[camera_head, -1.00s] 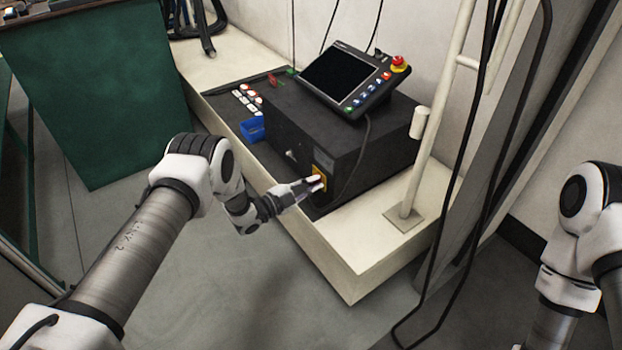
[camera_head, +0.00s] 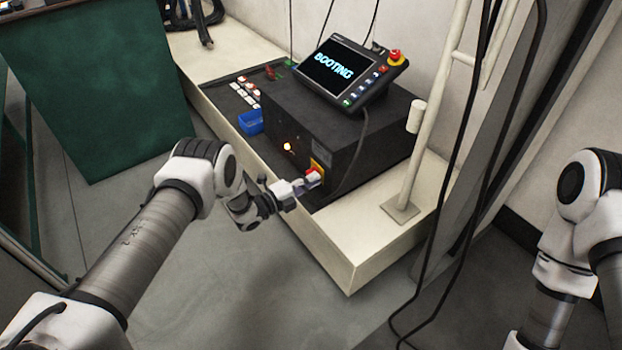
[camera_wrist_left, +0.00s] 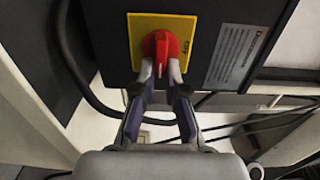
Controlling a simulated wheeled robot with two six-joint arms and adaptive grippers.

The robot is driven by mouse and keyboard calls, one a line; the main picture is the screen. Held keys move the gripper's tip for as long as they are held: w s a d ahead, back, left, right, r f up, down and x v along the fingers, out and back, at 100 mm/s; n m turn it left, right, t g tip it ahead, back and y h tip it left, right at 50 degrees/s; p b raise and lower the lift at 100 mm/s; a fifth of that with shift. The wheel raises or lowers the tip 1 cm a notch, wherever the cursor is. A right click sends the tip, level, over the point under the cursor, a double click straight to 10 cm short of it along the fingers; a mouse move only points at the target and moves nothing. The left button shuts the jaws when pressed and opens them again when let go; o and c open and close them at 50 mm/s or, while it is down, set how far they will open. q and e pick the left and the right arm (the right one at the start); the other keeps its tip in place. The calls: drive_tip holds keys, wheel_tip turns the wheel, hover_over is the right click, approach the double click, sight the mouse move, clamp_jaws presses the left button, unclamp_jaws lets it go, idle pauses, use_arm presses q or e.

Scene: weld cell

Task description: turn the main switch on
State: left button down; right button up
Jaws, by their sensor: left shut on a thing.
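The main switch is a red rotary knob (camera_wrist_left: 160,46) on a yellow plate (camera_wrist_left: 188,28) in the left wrist view. In the head view the red knob (camera_head: 313,175) shows on the near end of the black control box (camera_head: 350,145). My left gripper (camera_wrist_left: 161,72) is shut on the knob, one finger on each side of its lower part. It also shows in the head view (camera_head: 308,184), reaching in from the left. The teach pendant (camera_head: 345,72) on top shows "BOOTING". My right gripper is out of view.
The box stands on a pale bench (camera_head: 345,248). A pale post (camera_head: 432,150) and hanging black cables stand at right. A green panel (camera_head: 95,100) is at left. Open floor lies in front.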

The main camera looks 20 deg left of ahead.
use_arm(q)
drive_tip(key=shift+w+a+r, duration=0.2)
drive_tip(key=shift+w+r, duration=0.05)
drive_tip(key=shift+r, duration=0.05)
drive_tip(key=c, duration=1.2)
unclamp_jaws()
drive_tip(key=shift+f, duration=0.15)
drive_tip(key=shift+s, duration=0.1)
drive_tip(key=shift+s, duration=0.15)
drive_tip(key=v, duration=1.1)
drive_tip(key=shift+s+a, duration=0.25)
drive_tip(key=shift+a, duration=0.05)
